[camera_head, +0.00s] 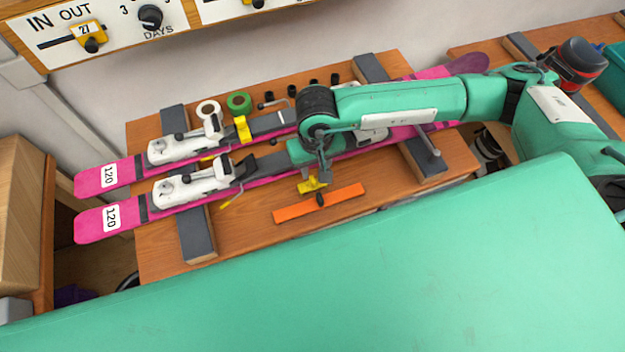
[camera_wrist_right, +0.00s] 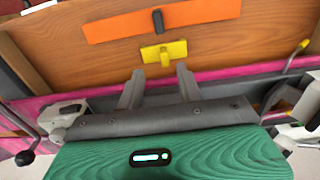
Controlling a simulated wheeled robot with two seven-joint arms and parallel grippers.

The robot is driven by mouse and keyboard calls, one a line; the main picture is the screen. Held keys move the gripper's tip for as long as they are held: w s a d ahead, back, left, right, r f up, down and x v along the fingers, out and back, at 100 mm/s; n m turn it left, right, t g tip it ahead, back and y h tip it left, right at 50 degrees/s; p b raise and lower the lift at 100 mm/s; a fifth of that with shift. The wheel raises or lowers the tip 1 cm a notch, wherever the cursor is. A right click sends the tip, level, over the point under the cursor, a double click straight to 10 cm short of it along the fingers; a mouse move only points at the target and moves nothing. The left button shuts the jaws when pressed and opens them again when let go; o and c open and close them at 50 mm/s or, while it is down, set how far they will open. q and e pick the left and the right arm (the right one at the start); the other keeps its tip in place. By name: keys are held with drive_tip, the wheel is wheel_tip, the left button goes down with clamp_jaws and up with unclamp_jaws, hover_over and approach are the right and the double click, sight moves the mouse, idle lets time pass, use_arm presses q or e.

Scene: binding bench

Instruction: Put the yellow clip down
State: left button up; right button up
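The yellow clip (camera_head: 312,185) lies on the wooden bench top beside an orange strip (camera_head: 345,200), on the near side of the pink skis. In the right wrist view the yellow clip (camera_wrist_right: 164,52) lies just beyond my right gripper's fingertips, and the orange strip (camera_wrist_right: 165,20) is past it. My right gripper (camera_wrist_right: 157,75) has its two fingers apart with nothing between them. In the head view the right gripper (camera_head: 323,172) hangs right by the clip, its fingers partly hidden by the arm. My left gripper is not in view.
Two pink skis (camera_head: 102,224) with white bindings lie across dark grey supports (camera_head: 196,236). A second yellow piece (camera_head: 243,129) sits at the far ski's binding. Bare wood (camera_head: 240,230) lies left of the orange strip.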

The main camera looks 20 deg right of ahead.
sight(313, 179)
drive_tip(key=shift+a+f+p, duration=0.3)
drive_tip(key=shift+f+p, duration=0.5)
wheel_tip(313, 179, down, 2)
drive_tip(key=shift+f+p, duration=0.2)
drive_tip(key=shift+p, duration=0.25)
drive_tip(key=shift+f, duration=0.4)
drive_tip(key=shift+c, duration=0.3)
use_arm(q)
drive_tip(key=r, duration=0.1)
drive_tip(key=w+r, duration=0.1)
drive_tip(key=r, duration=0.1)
use_arm(e)
clamp_jaws()
